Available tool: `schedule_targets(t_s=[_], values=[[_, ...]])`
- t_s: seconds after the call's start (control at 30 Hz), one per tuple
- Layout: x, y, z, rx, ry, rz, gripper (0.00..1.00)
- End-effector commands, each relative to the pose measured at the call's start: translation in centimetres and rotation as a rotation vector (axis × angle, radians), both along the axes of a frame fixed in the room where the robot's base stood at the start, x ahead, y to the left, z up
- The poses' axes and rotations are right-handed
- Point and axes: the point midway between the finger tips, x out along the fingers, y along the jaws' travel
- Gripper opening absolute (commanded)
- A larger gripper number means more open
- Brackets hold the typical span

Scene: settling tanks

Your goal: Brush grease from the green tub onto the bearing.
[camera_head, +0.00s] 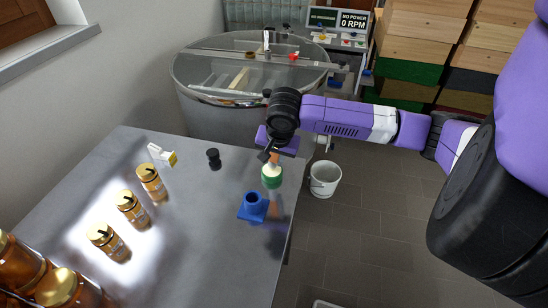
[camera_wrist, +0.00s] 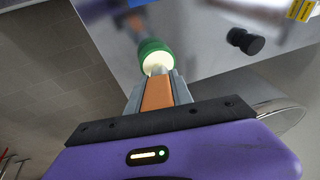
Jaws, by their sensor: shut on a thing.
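My gripper (camera_head: 270,152) is shut on a brush with an orange-brown handle (camera_wrist: 158,92). The brush points down at the green tub (camera_head: 272,181), which stands near the table's right edge. In the wrist view the green tub (camera_wrist: 154,47) lies straight ahead of the fingers, and the brush's far end overlaps its pale top. The bristles are hidden, so I cannot tell whether they touch the grease. A blue flanged piece with a round upright collar (camera_head: 254,205), apparently the bearing, stands on the table just in front and left of the tub, apart from it.
The grey table (camera_head: 190,225) holds several amber jars (camera_head: 131,208) at left, a black knob-like piece (camera_head: 213,158) and a white item with a yellow label (camera_head: 162,155). A white bucket (camera_head: 324,179) stands on the floor at right. A large round tank (camera_head: 205,110) stands behind.

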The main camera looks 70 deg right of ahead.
Motion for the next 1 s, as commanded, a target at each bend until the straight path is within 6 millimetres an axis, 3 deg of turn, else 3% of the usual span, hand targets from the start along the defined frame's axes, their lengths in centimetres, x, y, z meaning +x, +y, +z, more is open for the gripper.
schedule_targets(t_s=[1.0], values=[[0.0, 0.0, 7.0, 0.001, 0.0, 0.0, 0.0]])
